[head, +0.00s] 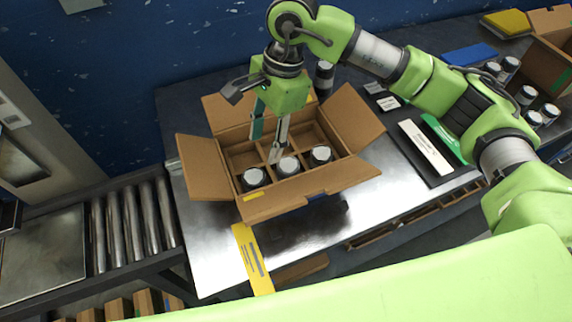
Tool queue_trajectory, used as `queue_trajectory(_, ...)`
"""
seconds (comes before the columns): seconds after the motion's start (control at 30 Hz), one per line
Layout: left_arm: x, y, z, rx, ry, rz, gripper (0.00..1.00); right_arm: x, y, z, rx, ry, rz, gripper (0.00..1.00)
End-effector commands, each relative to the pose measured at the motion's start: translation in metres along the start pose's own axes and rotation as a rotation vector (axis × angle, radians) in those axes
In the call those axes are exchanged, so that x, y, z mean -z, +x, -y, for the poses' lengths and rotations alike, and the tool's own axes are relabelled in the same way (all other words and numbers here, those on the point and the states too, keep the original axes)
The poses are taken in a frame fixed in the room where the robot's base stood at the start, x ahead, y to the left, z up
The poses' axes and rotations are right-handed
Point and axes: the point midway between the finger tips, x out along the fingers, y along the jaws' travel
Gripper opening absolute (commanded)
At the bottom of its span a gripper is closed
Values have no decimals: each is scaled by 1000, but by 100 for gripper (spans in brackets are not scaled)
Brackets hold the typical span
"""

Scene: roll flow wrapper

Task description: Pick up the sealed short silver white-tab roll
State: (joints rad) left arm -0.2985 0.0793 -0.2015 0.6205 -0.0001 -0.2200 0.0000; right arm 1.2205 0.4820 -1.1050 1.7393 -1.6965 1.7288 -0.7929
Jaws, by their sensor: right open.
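An open cardboard box (207,180) with inner dividers stands on the metal table. Three dark rolls with silver-white tops sit in its front row: a left roll (254,177), a middle roll (289,166) and a right roll (321,155). Another similar roll (324,72) stands behind the box, partly hidden by my arm. I cannot tell which is the sealed short white-tab one. My right gripper (267,148) is open and points down over the box's compartments, just behind the middle roll. Nothing shows between its fingers. My left gripper is out of view.
A roller conveyor (132,222) lies to the left. A yellow strip (252,258) lies at the table's front edge. Several more rolls (527,95) stand at the right beside another carton (545,70). A white-and-green pack (426,147) lies right of the box.

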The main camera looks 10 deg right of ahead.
Motion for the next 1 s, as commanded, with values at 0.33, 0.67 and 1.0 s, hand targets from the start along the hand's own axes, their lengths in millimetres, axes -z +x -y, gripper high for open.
queue_trajectory(0.33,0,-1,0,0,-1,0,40,65,-3,-3,-34,11,-227,42)
queue_trajectory(0.67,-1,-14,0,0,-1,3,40,76,54,-4,-32,10,-223,42)
queue_trajectory(1.0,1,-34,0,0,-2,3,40,78,85,-8,-34,10,-221,42)
